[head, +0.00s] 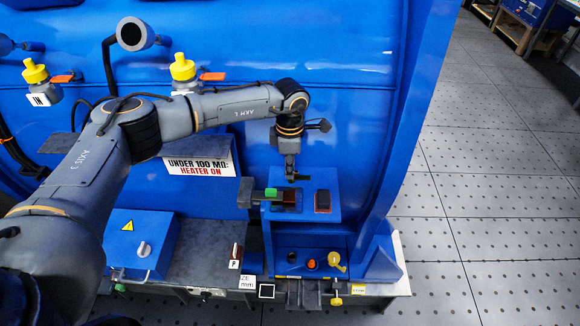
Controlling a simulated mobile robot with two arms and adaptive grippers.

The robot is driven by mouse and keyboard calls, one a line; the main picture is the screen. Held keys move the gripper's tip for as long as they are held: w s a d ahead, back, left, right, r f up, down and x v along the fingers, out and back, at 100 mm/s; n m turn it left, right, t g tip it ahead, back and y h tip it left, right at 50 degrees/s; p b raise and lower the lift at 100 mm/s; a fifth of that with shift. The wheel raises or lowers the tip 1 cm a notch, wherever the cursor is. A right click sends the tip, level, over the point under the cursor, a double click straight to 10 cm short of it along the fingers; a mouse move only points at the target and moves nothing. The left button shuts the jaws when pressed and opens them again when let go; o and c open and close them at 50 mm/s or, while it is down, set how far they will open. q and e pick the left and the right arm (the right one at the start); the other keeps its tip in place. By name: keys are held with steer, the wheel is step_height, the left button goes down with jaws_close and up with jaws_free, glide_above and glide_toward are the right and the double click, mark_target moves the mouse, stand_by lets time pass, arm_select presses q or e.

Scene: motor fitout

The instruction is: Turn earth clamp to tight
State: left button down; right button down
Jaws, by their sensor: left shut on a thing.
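My left gripper (291,176) points down over a small blue shelf on the big blue housing. Its fingers are shut on a small dark part there, which I take to be the earth clamp; the gripper mostly hides it, so its turn position cannot be read. Just below and left of the gripper sits a dark block with a green piece (271,193) and a brown-red part beside it. My right gripper is not in view.
A dark red-brown pad (322,201) sits right of the gripper. Below are an orange knob (311,264) and a yellow knob (335,260). A blue box (140,243) with a grey knob stands left, under a heater sign (199,167). Open floor lies right.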

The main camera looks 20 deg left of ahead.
arm_select(q)
steer(key=shift+f+m+b, duration=0.15)
steer(key=shift+m+b, duration=0.15)
steer(key=shift+b, duration=0.35)
steer(key=m+b, duration=0.8)
steer(key=b, duration=0.3)
steer(key=shift+w, duration=0.2)
steer(key=m+b, duration=0.3)
steer(key=m, duration=0.1)
steer(key=shift+d+m, duration=0.1)
steer(key=shift+m, duration=0.2)
steer(key=shift+w+r+m+b, duration=0.15)
steer(key=shift+m+b, duration=0.7)
steer(key=shift+m, duration=1.45)
steer(key=shift+r, duration=0.1)
steer(key=c, duration=1.4)
jaws_free()
